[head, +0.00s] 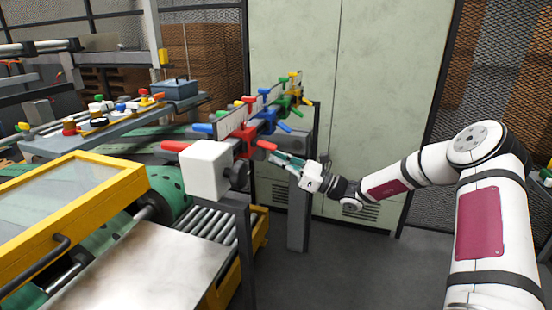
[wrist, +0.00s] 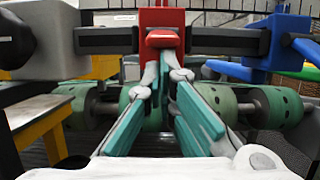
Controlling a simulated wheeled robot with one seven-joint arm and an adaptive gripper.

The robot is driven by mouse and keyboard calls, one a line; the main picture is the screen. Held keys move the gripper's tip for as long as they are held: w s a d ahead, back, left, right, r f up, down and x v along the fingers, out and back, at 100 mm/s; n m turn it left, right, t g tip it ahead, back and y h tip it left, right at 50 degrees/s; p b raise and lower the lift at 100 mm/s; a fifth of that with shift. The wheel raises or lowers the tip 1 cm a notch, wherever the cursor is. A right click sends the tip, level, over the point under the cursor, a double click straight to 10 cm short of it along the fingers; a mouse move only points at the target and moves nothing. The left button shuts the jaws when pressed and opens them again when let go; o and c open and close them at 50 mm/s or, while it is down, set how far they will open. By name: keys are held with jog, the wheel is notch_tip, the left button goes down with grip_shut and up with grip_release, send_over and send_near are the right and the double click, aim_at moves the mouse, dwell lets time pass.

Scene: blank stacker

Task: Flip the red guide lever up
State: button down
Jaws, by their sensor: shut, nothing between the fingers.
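The red guide block (head: 243,139) sits on the dark rail, nearest the white box. Its short red lever (head: 266,145) sticks out toward my gripper in the head view. In the wrist view the red block (wrist: 162,17) is at top centre, and the red lever's end (wrist: 162,39) points at the camera. My gripper (head: 276,157) is at the lever's end. In the wrist view its fingertips (wrist: 164,62) come together just below the lever's end. The fingers are shut with nothing between them. I cannot tell whether they touch the lever.
A blue guide block (head: 267,117) with a blue lever (head: 283,127) is the neighbour on the rail; it is at right in the wrist view (wrist: 290,35). Green (head: 284,103) and yellow guides lie further along. The white box (head: 206,170) stands on the near side. Open floor lies below.

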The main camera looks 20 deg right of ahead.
jog(key=r+g+h+p, duration=0.2)
jog(key=h, duration=0.1)
jog(key=s+d+r+g+h+p, duration=0.1)
jog(key=r, duration=0.1)
jog(key=shift+g+h, duration=0.3)
jog(key=shift+h, duration=0.1)
jog(key=shift+r+p, duration=0.3)
jog(key=shift+r, duration=0.1)
jog(key=shift+w, duration=0.1)
jog(key=shift+d+f, duration=0.15)
jog(key=shift+f, duration=0.15)
jog(key=b, duration=0.2)
send_near(276, 147)
jog(key=s+d, duration=0.1)
jog(key=s+d+f, duration=0.1)
jog(key=shift+s+d+f, duration=0.2)
jog(key=shift+d+f, duration=0.1)
jog(key=shift+d, duration=0.1)
